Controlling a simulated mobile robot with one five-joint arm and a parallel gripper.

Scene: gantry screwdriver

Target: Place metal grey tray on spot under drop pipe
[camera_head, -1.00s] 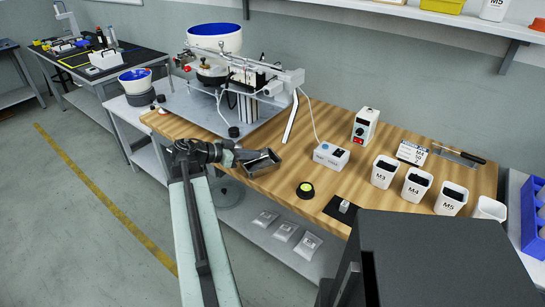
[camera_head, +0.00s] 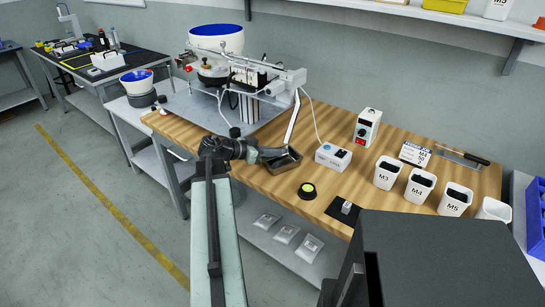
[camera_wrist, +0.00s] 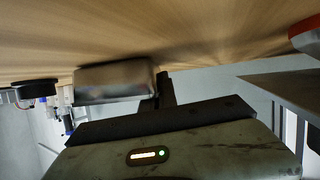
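The metal grey tray (camera_head: 285,163) is a small open rectangular pan, near the lower end of the drop pipe (camera_head: 291,120). The pipe is a slanted metal chute coming down from the feeder machine. My gripper (camera_head: 264,154) is shut on the tray's left end. The tray looks roughly level, at or just above the wooden table; I cannot tell if it touches. In the wrist view the tray (camera_wrist: 115,82) shows beside a dark finger of my gripper (camera_wrist: 166,90), close to the wood. The spot under the pipe is hidden.
The feeder machine (camera_head: 225,90) with its bowl stands behind my gripper. A white-and-blue box (camera_head: 333,156) is right of the tray. A black-and-yellow button (camera_head: 307,190) is in front. White bins (camera_head: 421,186) stand further right. Bare wood lies left of the button.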

